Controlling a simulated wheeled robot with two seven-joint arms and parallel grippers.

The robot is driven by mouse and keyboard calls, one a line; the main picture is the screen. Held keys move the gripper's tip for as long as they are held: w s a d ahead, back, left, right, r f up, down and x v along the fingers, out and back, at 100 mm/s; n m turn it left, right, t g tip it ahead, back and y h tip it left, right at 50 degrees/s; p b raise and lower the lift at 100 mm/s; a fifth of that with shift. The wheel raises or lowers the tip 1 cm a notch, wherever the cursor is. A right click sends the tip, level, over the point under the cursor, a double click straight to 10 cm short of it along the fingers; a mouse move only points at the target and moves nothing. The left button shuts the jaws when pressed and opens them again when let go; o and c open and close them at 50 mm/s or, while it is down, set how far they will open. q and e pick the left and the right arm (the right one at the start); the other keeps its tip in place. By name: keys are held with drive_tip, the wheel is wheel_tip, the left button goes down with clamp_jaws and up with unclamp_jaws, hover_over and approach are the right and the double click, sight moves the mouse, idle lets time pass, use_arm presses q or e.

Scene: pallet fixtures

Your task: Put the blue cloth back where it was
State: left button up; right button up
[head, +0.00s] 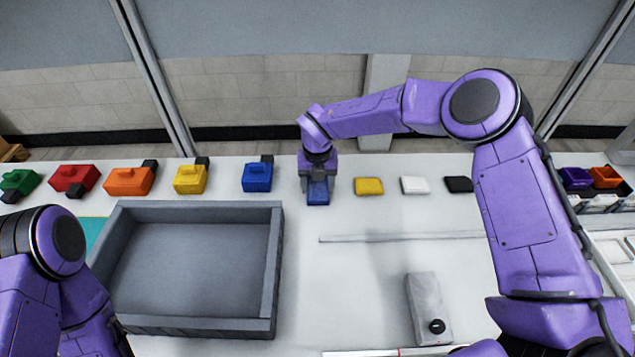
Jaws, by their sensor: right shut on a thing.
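The blue cloth (318,194) is a small folded pad at the back of the white table, at the left end of a row of cloths. My right gripper (318,180) points down over it and is shut on it. The fingers hide part of the cloth. I cannot tell whether the cloth touches the table. My left arm shows at the lower left, but its gripper is out of view.
Yellow (369,186), white (415,185) and black (458,184) cloths lie to the right. A blue block-like object (257,178) stands close left, with several coloured ones beyond. A large grey tray (276,250) fills the front left. A grey box (424,300) lies front right.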

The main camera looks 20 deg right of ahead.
sight(317, 187)
drive_tip(key=o, duration=1)
wheel_tip(317, 187, up, 12)
drive_tip(key=shift+r+b, duration=0.15)
drive_tip(key=shift+b, duration=0.85)
